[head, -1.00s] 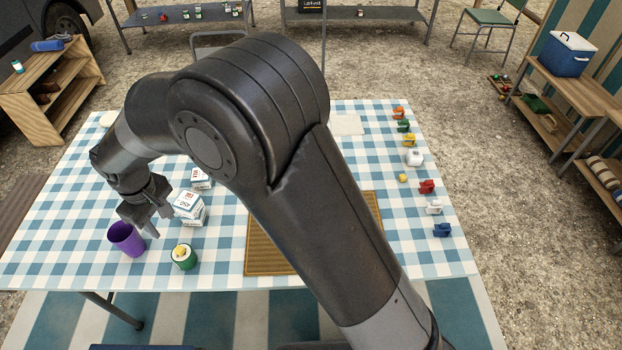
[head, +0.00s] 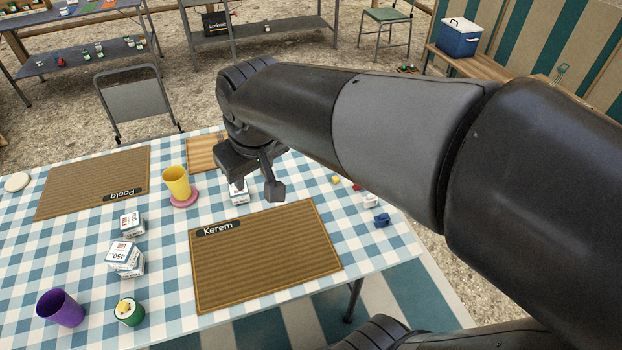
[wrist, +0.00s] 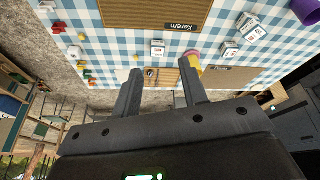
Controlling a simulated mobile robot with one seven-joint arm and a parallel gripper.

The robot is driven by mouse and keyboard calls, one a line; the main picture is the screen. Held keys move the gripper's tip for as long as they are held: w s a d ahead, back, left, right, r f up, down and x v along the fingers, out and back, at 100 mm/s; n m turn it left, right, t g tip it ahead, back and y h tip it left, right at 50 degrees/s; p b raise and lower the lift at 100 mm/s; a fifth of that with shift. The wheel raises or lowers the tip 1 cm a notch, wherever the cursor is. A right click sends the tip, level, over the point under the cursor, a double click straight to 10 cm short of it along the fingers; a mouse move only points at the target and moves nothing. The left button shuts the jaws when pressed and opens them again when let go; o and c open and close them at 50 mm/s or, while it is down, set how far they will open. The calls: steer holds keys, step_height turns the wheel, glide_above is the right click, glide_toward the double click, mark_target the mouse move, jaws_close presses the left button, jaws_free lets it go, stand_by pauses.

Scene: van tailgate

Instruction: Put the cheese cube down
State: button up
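My gripper (head: 255,190) is over the far side of the checked table (head: 385,245), near a small white box (head: 239,192). In the wrist view its two fingers (wrist: 161,90) stand apart with nothing visible between them. I cannot clearly identify a cheese cube. A small yellow piece (head: 336,180) lies on the table right of the gripper; it also shows in the wrist view (wrist: 82,37). A pale yellow piece (head: 124,307) shows in the top of a green round container (head: 130,318) at the front left. I cannot tell whether either is cheese.
The Kerem placemat (head: 265,260) lies bare in front of my gripper. White boxes (head: 124,255), a purple cup (head: 62,309) and the Paola placemat (head: 95,180) are left. A blue figure (head: 381,220) is right.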

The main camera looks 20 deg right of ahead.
steer(key=s+d+m+t, duration=0.1)
steer(key=s+d+m, duration=0.3)
steer(key=s+d, duration=0.5)
steer(key=shift+d+t+h, duration=0.3)
steer(key=shift+d+h, duration=0.05)
steer(key=shift+h, duration=0.05)
